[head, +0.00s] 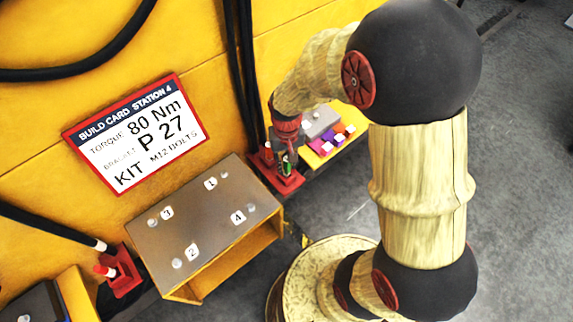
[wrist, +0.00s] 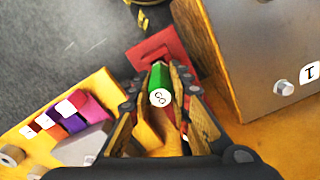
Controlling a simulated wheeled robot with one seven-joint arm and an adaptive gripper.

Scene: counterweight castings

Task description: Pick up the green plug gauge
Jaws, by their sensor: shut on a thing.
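The green plug gauge (wrist: 159,80) has a white end marked "GO" and sits between the fingers of my gripper (wrist: 160,88) in the wrist view. My gripper is shut on it. In the head view my gripper (head: 285,155) is over a red stand (head: 287,183), and only a little of the green gauge (head: 286,166) shows. The red stand also shows behind the gauge in the wrist view (wrist: 176,48). I cannot tell whether the gauge is clear of the stand.
A yellow box with a brown top (head: 215,220) and numbered tags stands left of my gripper. A yellow tray (head: 314,160) with purple, red and orange blocks is to the right. Another red stand (head: 122,280) is at lower left. A build card (head: 135,132) hangs behind.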

